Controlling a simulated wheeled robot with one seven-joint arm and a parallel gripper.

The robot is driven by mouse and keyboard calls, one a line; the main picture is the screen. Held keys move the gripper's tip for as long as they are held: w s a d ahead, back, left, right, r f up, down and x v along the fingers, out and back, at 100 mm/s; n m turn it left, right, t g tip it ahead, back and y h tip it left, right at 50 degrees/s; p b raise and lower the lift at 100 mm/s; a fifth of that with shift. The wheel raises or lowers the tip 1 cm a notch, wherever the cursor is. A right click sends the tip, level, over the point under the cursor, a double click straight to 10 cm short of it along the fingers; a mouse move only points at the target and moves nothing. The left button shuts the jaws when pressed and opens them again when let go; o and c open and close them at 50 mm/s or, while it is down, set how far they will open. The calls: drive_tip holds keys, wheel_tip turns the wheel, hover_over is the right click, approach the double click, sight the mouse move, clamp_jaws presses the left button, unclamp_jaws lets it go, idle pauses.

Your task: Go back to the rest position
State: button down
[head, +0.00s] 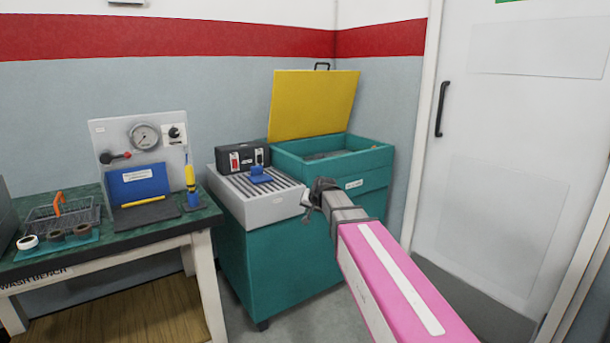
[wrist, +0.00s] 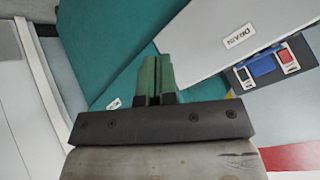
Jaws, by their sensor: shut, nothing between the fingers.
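My gripper (head: 308,206) is in the middle of the head view, at the end of my pink arm, in front of the teal cabinet. Its fingertips point left, close to the front right corner of the grey slatted drain top (head: 262,209). I cannot tell whether they touch it. In the wrist view my gripper (wrist: 155,75) shows its green fingers shut together with nothing between them. The teal cabinet (wrist: 110,40) and the drain top with its DRAIN label (wrist: 240,36) lie beyond them.
A teal tank (head: 375,165) with its yellow lid (head: 312,105) raised stands behind my gripper. A black switch box (head: 240,158) and a blue part (head: 260,176) sit on the drain top. The wash bench (head: 130,235) is at left, a white door (head: 500,150) at right.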

drive_tip(key=s+d+f+g+h, duration=0.1)
drive_tip(key=s+d+f+g, duration=0.1)
drive_tip(key=s+d+f, duration=0.3)
drive_tip(key=s+d+f+n+g+h, duration=0.1)
drive_tip(key=s+d+f+g, duration=0.2)
drive_tip(key=s+d+f, duration=0.3)
drive_tip(key=s+d+f+g+h, duration=0.1)
drive_tip(key=s+d+f, duration=0.5)
drive_tip(key=s, duration=1)
wheel_tip(320, 180, down, 4)
drive_tip(key=shift+d+r+g+h, duration=0.1)
drive_tip(key=shift+d+g+h, duration=0.1)
drive_tip(key=shift+g+h, duration=0.35)
